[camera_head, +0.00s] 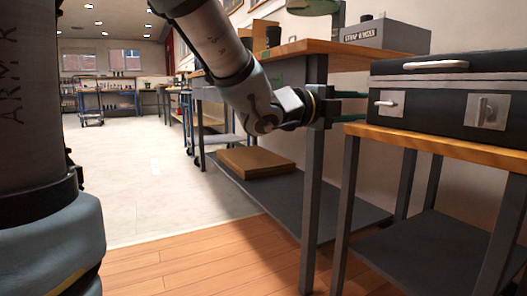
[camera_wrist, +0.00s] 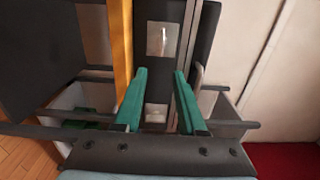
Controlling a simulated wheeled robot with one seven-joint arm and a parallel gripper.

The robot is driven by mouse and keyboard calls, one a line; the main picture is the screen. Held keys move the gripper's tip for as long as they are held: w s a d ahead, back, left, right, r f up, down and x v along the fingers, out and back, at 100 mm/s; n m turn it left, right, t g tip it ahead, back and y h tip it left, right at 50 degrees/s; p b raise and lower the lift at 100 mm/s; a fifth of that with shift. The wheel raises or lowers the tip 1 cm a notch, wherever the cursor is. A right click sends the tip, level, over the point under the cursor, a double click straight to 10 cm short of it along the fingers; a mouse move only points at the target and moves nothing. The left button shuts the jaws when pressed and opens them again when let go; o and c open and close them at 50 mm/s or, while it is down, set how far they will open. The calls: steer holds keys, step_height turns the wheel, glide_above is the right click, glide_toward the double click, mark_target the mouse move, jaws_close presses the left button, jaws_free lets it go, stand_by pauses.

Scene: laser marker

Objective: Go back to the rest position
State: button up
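My gripper (camera_head: 358,106) reaches out to the right in the head view, level with the left side of a black case (camera_head: 448,112). In the wrist view its two green fingers (camera_wrist: 160,85) are apart. I see nothing held between them; the dark case (camera_wrist: 151,82) with a metal latch plate (camera_wrist: 162,39) shows beyond the fingertips. Whether the fingers touch the case, I cannot tell. The case is closed and has a pale handle on top.
The case stands on a wood-topped table (camera_head: 440,149) with a dark lower shelf. Left of it, a taller workbench (camera_head: 340,47) carries a grey box (camera_head: 387,36); its post is close to my gripper. A cardboard box (camera_head: 256,162) lies on the low shelf. Open floor (camera_head: 140,170) lies left.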

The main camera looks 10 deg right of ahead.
steer(key=w+a+f+n+t+y+p, duration=0.3)
steer(key=w+a+n+t+y+p, duration=0.15)
steer(key=w+a+n, duration=0.4)
steer(key=w+a+f+n+y+p, duration=0.2)
steer(key=a+f+n+y+p, duration=0.15)
steer(key=a+n, duration=0.35)
steer(key=w+a+f+n+y+p, duration=0.25)
steer(key=a+n+y, duration=0.2)
steer(key=a, duration=0.45)
steer(key=s+a+f+n+g+y+p, duration=0.2)
steer(key=s+a+n+g+p, duration=0.15)
steer(key=s+a+n, duration=0.3)
steer(key=s+a+f+n+g+y+p, duration=0.2)
steer(key=s+a+n+g+y+p, duration=0.15)
steer(key=s+a+n, duration=0.3)
step_height(320, 180, up, 37)
steer(key=m+p, duration=0.1)
steer(key=p, duration=3.5)
steer(key=shift+w+a+h+p, duration=0.25)
steer(key=shift+a+h+p, duration=0.1)
steer(key=shift+h+p, duration=0.05)
steer(key=shift+f+g, duration=0.1)
steer(key=shift+g, duration=0.15)
